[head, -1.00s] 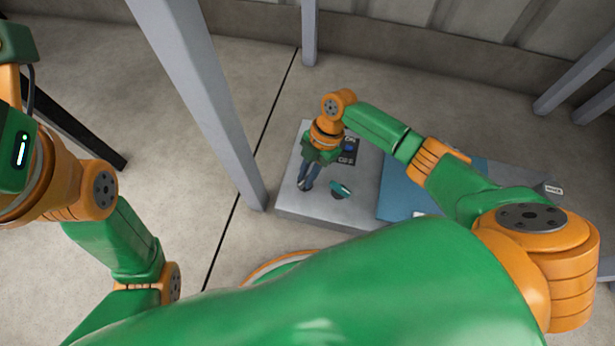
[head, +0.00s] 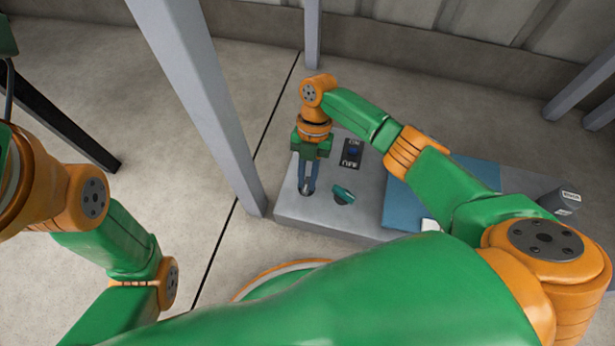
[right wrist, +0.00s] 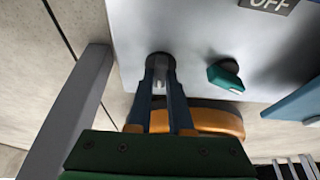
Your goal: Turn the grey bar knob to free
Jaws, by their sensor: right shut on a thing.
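A teal knob (head: 343,194) stands just right of the grey one, also in the right wrist view (right wrist: 226,78). Behind it is a switch with an ON/OFF plate (head: 351,153). A blue surface (head: 398,205) lies further right. A grey post (head: 215,120) rises left of the panel.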

